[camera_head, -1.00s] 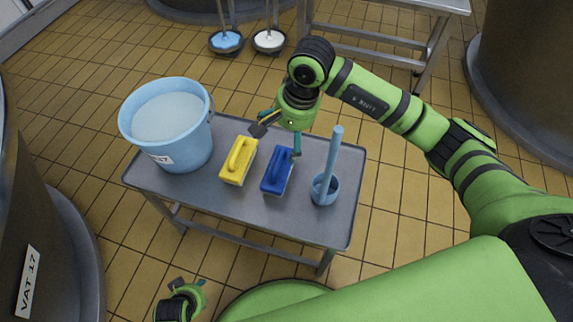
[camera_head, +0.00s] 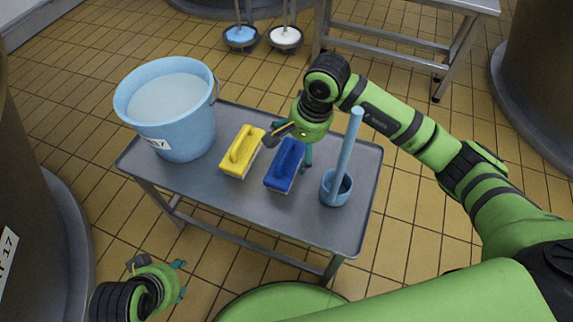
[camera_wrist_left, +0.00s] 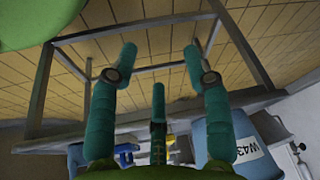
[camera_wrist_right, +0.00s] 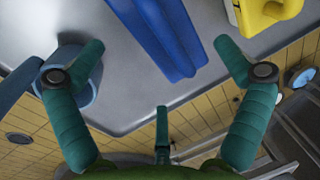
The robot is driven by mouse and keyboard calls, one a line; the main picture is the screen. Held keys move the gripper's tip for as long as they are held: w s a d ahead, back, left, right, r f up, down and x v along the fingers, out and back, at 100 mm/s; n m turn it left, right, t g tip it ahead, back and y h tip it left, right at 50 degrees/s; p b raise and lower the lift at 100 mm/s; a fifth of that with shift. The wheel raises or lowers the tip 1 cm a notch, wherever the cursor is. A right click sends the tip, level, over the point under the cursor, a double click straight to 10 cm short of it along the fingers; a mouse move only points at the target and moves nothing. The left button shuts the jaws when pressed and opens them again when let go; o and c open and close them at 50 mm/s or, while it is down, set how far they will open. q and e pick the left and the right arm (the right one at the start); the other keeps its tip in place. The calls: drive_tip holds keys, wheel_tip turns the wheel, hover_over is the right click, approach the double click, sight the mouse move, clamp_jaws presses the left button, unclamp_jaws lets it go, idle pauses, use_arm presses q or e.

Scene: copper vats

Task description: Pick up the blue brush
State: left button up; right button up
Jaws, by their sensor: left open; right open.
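The blue brush (camera_head: 285,166) lies on the grey metal table (camera_head: 240,208), between a yellow brush (camera_head: 242,151) and a light blue cup. My right gripper (camera_head: 290,150) is open at the far end of the blue brush, with fingers around or just above it; contact cannot be told. In the right wrist view the blue brush (camera_wrist_right: 160,38) shows ahead of the open, empty fingers (camera_wrist_right: 165,65). My left gripper (camera_head: 160,273) is open and empty, low in front of the table. In the left wrist view its fingers (camera_wrist_left: 160,55) face the table's legs and underside.
A blue bucket (camera_head: 172,115) of pale liquid stands at the table's left. The light blue cup (camera_head: 335,195) holds a tall upright handle (camera_head: 347,150), close to the right of the blue brush. Large vats stand at both sides.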

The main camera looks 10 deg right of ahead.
sight(292, 162)
drive_tip(key=f, duration=0.2)
drive_tip(key=a+f+b, duration=0.1)
drive_tip(key=f, duration=0.2)
drive_tip(key=shift+a+f, duration=0.1)
drive_tip(key=shift+a, duration=0.05)
use_arm(q)
drive_tip(key=w+d+r+t+h, duration=0.1)
drive_tip(key=w+d+r+t, duration=0.1)
drive_tip(key=w, duration=0.4)
drive_tip(key=shift+w+d+r+m+t, duration=0.25)
drive_tip(key=shift+r+t, duration=0.3)
drive_tip(key=shift+t, duration=0.45)
use_arm(e)
drive_tip(key=shift+s, duration=0.1)
drive_tip(key=c, duration=1.1)
